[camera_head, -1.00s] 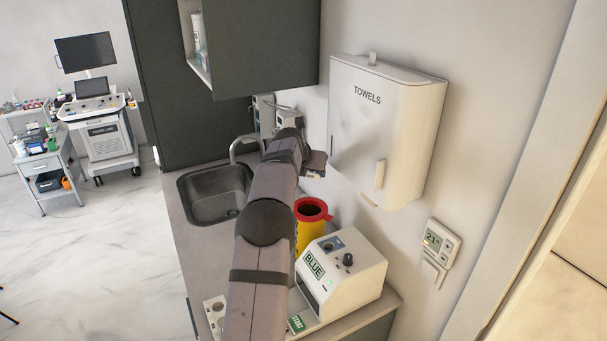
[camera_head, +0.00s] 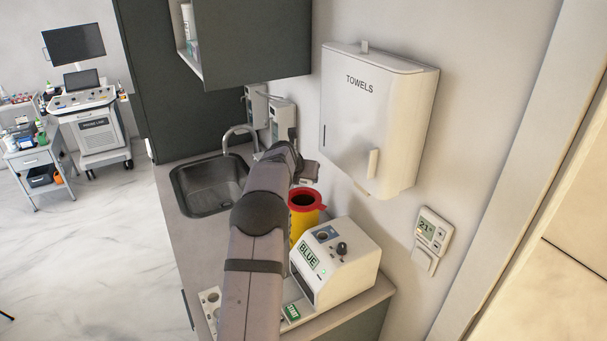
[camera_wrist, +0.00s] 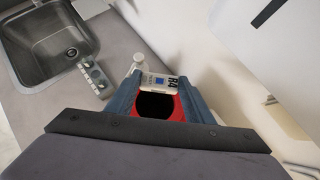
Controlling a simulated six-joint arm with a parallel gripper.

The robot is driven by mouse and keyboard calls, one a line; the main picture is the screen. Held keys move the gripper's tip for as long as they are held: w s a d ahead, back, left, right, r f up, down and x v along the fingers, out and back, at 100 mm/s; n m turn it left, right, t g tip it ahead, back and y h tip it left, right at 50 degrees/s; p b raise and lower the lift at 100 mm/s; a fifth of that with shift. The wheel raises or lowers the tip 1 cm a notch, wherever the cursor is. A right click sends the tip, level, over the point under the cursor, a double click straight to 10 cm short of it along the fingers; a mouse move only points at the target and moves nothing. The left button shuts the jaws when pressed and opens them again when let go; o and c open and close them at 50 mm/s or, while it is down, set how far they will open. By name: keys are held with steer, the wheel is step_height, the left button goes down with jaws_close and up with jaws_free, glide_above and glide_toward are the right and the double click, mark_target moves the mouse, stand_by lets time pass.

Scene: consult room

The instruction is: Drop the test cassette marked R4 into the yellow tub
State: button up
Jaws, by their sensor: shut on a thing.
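My gripper (camera_wrist: 158,80) is shut on the white test cassette (camera_wrist: 172,83), which bears the mark R4 and a small blue patch. The yellow tub (camera_head: 298,228) stands on the counter against the wall and has a red rim and a dark round opening. In the wrist view its red rim (camera_wrist: 179,109) shows between my fingers, below the cassette. In the head view my gripper (camera_head: 305,172) is just above and behind the tub's rim, partly hidden by my arm.
A white device (camera_head: 345,262) with a BLUE display stands in front of the tub. A towel dispenser (camera_head: 375,115) hangs on the wall close to the right. The steel sink (camera_head: 208,187) lies to the left. A narrow rack (camera_wrist: 95,78) lies beside the sink.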

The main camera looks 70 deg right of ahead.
steer(key=o, duration=1.2)
steer(key=shift+a, duration=0.1)
steer(key=shift+b+v, duration=2.15)
steer(key=shift+v, duration=1.5)
